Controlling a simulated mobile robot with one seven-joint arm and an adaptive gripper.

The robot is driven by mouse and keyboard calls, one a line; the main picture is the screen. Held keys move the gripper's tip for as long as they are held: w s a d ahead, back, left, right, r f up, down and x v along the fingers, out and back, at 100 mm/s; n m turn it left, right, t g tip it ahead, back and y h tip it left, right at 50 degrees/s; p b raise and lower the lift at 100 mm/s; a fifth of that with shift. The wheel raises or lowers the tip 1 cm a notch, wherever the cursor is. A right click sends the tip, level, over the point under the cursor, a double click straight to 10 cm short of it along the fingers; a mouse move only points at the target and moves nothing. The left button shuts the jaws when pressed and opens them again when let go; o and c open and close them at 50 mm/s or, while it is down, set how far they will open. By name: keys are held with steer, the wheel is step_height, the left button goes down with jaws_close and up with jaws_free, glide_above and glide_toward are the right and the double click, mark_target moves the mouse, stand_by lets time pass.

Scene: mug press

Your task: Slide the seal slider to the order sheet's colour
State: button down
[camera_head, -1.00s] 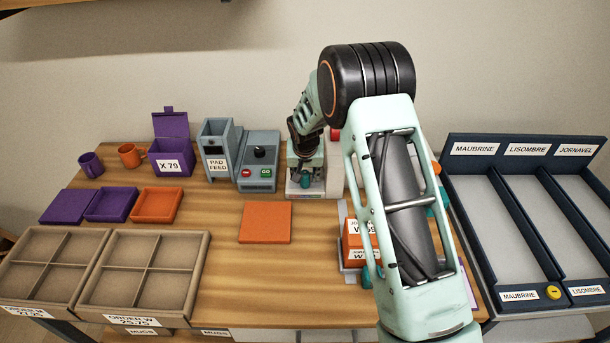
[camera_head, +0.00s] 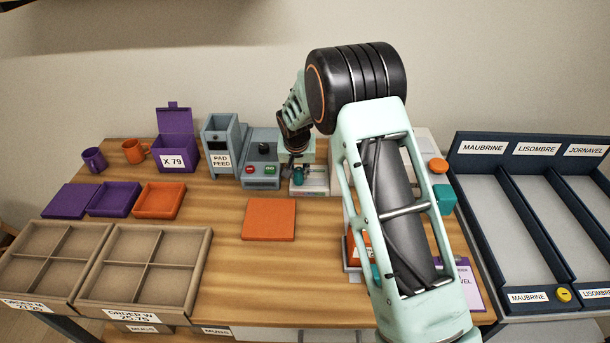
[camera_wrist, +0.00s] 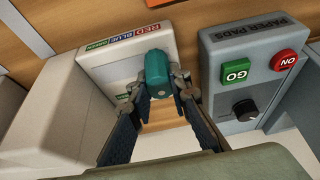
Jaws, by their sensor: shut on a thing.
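The seal slider is a teal knob (camera_wrist: 158,75) on a white unit (camera_wrist: 95,72); the knob also shows in the head view (camera_head: 298,176). The unit's top edge has a label strip (camera_wrist: 135,35) reading RED, BLUE and GREEN. My gripper (camera_wrist: 168,92) is shut on the knob, one finger on each side. I cannot tell which colour the knob lines up with. A purple-edged sheet (camera_head: 467,285) on the table's right is mostly hidden behind my arm; only part of its print shows, so its colour word is unreadable.
An orange pad (camera_head: 270,220) lies in front. My arm covers the table's right part. Navy racks (camera_head: 500,220) stand at right, divided trays (camera_head: 150,260) at front left.

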steer(key=shift+a, duration=0.3)
steer(key=c, duration=1.8)
jaws_free()
steer(key=shift+r, duration=0.15)
steer(key=v, duration=1.1)
steer(key=shift+s+r, duration=0.25)
steer(key=shift+r, duration=0.1)
